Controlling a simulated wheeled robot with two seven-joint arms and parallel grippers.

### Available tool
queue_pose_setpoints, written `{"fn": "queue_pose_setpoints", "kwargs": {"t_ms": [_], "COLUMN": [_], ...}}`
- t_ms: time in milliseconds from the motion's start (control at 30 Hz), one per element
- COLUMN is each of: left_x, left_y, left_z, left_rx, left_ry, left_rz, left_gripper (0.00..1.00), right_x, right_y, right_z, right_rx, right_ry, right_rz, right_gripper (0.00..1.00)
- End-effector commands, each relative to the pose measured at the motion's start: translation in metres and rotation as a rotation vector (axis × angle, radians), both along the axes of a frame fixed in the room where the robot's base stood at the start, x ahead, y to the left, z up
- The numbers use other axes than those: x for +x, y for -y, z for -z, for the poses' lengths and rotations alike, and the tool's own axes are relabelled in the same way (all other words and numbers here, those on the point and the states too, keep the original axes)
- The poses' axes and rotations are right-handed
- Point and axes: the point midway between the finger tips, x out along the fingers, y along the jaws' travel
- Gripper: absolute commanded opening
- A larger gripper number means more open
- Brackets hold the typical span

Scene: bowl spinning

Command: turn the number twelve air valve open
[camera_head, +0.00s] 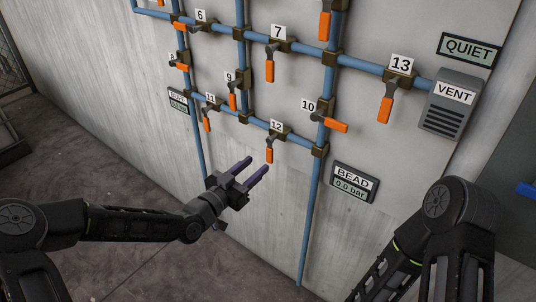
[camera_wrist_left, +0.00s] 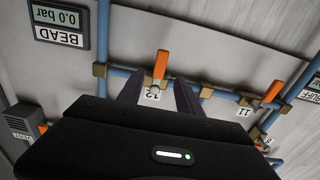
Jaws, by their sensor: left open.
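The number twelve valve has an orange handle (camera_head: 269,154) that hangs down from the lower pipe, across the pipe's line, under a white "12" label (camera_head: 276,126). My left gripper (camera_head: 256,164) is open and empty just below and left of this handle, its two dark fingers pointing up toward it. In the left wrist view, which looks upside down, the orange handle (camera_wrist_left: 160,66) shows in line with the gap between the open fingers (camera_wrist_left: 156,80). Whether the fingertips reach the handle is unclear. My right gripper is out of view.
Blue pipes (camera_head: 242,55) run over the pale wall with several other orange-handled valves. Valve 10 (camera_head: 335,125) is to the right, valve 11 (camera_head: 207,123) to the left. The "BEAD" gauge (camera_head: 352,184) reads 0.0 bar. A vent box (camera_head: 453,105) is at right. Wall below valve 12 is clear.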

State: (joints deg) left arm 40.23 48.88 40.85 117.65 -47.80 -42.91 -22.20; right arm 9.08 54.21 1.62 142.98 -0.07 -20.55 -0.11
Motion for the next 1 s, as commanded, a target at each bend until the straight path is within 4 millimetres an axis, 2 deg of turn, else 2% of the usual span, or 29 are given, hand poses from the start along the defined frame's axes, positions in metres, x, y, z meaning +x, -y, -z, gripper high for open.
{"fn": "queue_pose_setpoints", "kwargs": {"t_ms": [167, 600, 967, 1000], "left_x": [0.009, 0.058, 0.063, 0.063], "left_y": [0.007, 0.043, 0.046, 0.046], "left_z": [0.000, 0.000, 0.001, 0.001], "left_rx": [-0.002, -0.002, -0.001, -0.001], "left_ry": [-0.001, -0.003, -0.003, -0.003], "left_rz": [0.001, 0.001, 0.000, 0.000], "left_gripper": [0.42, 0.42, 0.42, 0.39], "right_x": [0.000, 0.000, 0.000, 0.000], "right_y": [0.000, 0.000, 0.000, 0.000], "right_z": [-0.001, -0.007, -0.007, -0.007], "right_rx": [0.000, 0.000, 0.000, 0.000], "right_ry": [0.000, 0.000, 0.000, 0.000], "right_rz": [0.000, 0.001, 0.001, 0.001], "right_gripper": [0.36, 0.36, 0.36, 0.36]}}
